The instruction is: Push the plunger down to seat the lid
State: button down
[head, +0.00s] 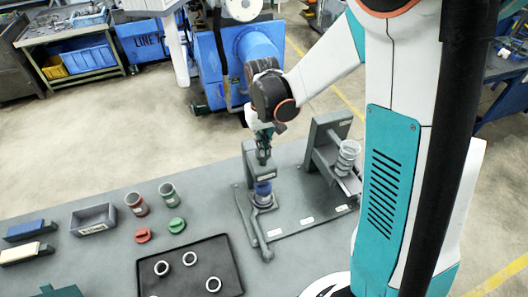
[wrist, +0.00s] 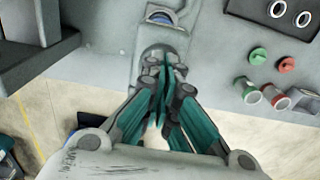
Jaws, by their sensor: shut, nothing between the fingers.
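A grey press stand (head: 249,160) stands on the bench in the middle of the head view. Under its top arm is a blue cylindrical part (head: 263,188), sitting over a grey holder (head: 265,203). My gripper (head: 263,158) is above the press top, pointing down with its teal fingers shut and empty. In the wrist view the shut fingertips (wrist: 166,64) lie over a round grey top (wrist: 153,50) of the press. The plunger is mostly hidden behind the fingers; I cannot tell whether they touch it. The lid's seating is not visible.
A second grey stand (head: 327,135) with clear rings (head: 347,157) is to the right. On the left are red-banded (head: 136,203) and green-banded (head: 168,194) canisters, a red lid (head: 142,235), a green lid (head: 177,225) and a black tray (head: 190,246) with several rings.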

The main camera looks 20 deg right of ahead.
jog(key=shift+f+b, duration=0.95)
jog(key=shift+f, duration=0.2)
jog(key=shift+r, duration=0.1)
jog(key=shift+r+p, duration=2.65)
jog(key=shift+r, duration=1.85)
jog(key=shift+f, duration=0.1)
jog(key=shift+s+f+b, duration=0.15)
jog(key=shift+s+b, duration=0.1)
jog(key=shift+b, duration=0.55)
jog(key=s+f+t+b, duration=0.7)
jog(key=s+f+b, duration=0.6)
jog(key=b, duration=1.2)
jog(key=s, duration=0.4)
jog(key=shift+w+r, duration=0.1)
jog(key=shift+r, duration=0.05)
